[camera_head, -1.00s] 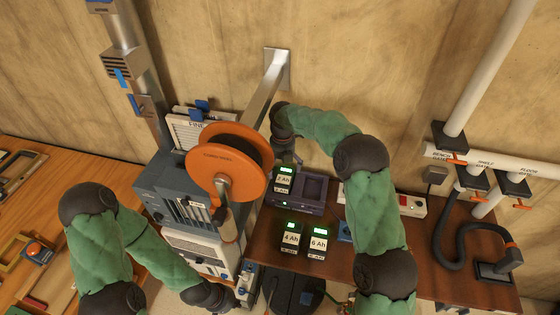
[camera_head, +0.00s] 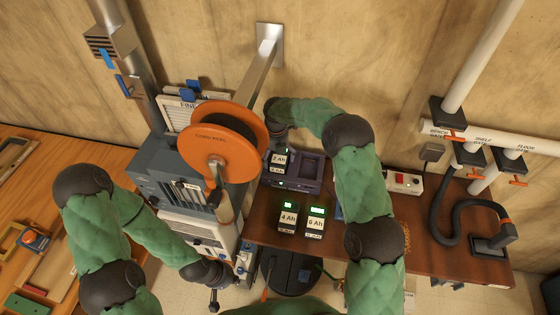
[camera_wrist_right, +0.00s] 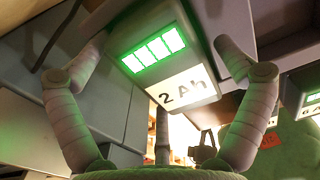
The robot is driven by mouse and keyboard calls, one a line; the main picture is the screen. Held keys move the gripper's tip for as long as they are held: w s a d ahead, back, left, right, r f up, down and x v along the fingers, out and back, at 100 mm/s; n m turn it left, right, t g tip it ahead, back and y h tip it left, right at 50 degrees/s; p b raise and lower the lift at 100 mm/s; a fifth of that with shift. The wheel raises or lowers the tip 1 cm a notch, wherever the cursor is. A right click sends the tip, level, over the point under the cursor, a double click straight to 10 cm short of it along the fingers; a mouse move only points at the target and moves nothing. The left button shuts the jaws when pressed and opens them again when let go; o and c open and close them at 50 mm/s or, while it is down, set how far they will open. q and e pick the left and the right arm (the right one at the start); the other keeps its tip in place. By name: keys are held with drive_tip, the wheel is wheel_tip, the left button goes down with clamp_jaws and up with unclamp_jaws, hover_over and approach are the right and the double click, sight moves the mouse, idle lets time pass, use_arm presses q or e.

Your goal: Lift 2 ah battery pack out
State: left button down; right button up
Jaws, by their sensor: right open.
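The 2 Ah battery pack (camera_head: 278,163) sits at the left side of the dark charger (camera_head: 309,168) on the brown bench. In the right wrist view the pack (camera_wrist_right: 172,85) shows a lit green display and a white "2 Ah" label. My right gripper (camera_wrist_right: 160,52) is open, with one finger on each side of the pack and gaps visible. In the head view its fingers are mostly hidden behind my wrist. My left gripper (camera_head: 214,288) is low at the left, by the grey cabinet; its fingers are too small to read.
The 4 Ah pack (camera_head: 287,222) and 6 Ah pack (camera_head: 315,224) stand in front of the charger. An orange reel (camera_head: 222,140) stands close on the left. A power strip (camera_head: 403,182) lies to the right. The bench's right half has bare room before the hose.

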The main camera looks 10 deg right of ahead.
drive_tip(key=c, duration=0.9)
drive_tip(key=shift+r, duration=0.1)
drive_tip(key=shift+c, duration=0.7)
drive_tip(key=shift+r, duration=0.55)
wheel_tip(320, 180, up, 3)
drive_tip(key=shift+f, duration=0.2)
drive_tip(key=s+r, duration=0.2)
drive_tip(key=r, duration=0.1)
drive_tip(key=s+r, duration=0.3)
drive_tip(key=shift+s+p, duration=0.1)
drive_tip(key=shift+p, duration=0.25)
drive_tip(key=s+r, duration=0.3)
drive_tip(key=s, duration=0.5)
drive_tip(key=shift+s+r, duration=0.2)
drive_tip(key=shift+s, duration=0.2)
